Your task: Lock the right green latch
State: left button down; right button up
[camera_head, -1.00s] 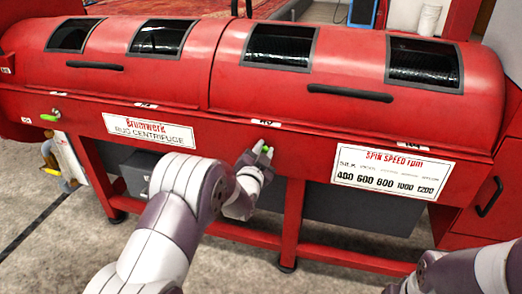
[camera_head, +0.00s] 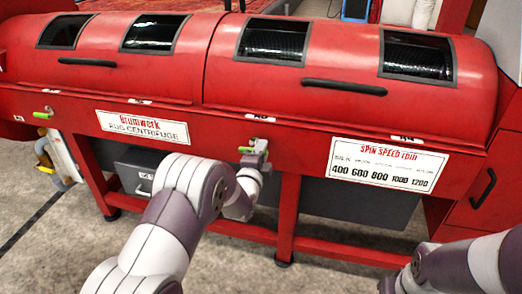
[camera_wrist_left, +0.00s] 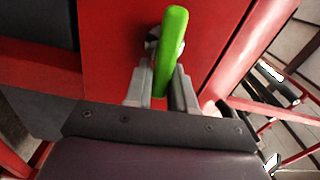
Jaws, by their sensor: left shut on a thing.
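The right green latch (camera_head: 246,149) is on the red front beam of the centrifuge, under the small label between the two sign plates. Its green handle points left in the head view. My left gripper (camera_head: 257,152) is at this latch. In the left wrist view the green handle (camera_wrist_left: 171,45) stands between the two fingers of my left gripper (camera_wrist_left: 160,88), which is shut on it. The fingers partly hide the handle's lower part and its mount. My right arm comes in at the lower right of the head view; its gripper is out of sight.
A second green latch (camera_head: 42,115) is at the far left of the beam. The red rug centrifuge (camera_head: 220,90) fills the width, with black lid handles (camera_head: 343,87) and a spin speed plate (camera_head: 388,165). Red legs (camera_head: 288,220) and a dark bin are below.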

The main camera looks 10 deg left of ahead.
pick_arm(q)
jog(key=shift+f+m, duration=0.15)
jog(key=shift+m, duration=0.25)
dwell(0.3)
jog(key=c, duration=1)
grip_release()
jog(key=shift+c, duration=0.2)
jog(key=s+p, duration=0.4)
jog(key=s, duration=0.8)
jog(key=shift+s+a, duration=0.2)
jog(key=shift+s, duration=0.2)
